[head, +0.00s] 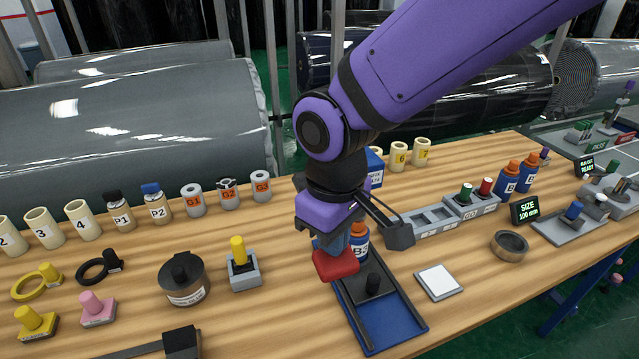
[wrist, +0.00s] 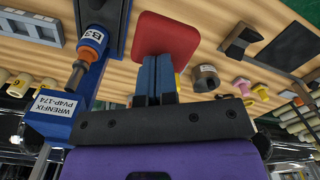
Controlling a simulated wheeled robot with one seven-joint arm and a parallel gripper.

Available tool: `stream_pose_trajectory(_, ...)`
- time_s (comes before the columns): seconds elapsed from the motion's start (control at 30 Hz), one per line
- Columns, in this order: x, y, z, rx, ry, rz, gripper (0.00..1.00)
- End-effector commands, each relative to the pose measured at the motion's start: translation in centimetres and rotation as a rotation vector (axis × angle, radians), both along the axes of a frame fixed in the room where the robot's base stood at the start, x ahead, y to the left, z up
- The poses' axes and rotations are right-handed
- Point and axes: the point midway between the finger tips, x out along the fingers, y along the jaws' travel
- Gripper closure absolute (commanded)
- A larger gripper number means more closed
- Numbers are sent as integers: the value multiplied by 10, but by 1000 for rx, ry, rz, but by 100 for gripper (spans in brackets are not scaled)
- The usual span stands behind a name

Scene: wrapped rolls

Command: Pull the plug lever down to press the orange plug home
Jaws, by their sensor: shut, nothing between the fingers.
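My gripper (head: 334,246) points down over the bench, its two blue fingers together with nothing between them. A red block (head: 336,265), which looks like the lever's grip, lies right at the fingertips. The wrist view shows the red block (wrist: 166,36) just beyond my gripper (wrist: 155,60); I cannot tell whether they touch. The orange plug (wrist: 92,38) sits on the blue bottle B3 (wrist: 87,52), under a metal rod from a blue press head (wrist: 55,115). In the head view the bottle (head: 361,245) is partly hidden behind my gripper. The lever's arm is not clearly visible.
Grey trays (head: 430,222) lie behind right.

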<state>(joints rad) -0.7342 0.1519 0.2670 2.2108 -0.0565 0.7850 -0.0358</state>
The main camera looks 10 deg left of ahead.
Motion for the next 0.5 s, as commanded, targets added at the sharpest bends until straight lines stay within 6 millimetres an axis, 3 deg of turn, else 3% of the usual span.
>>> stream_pose_trajectory(0.5,1,0,-5,-1,0,-1,100)
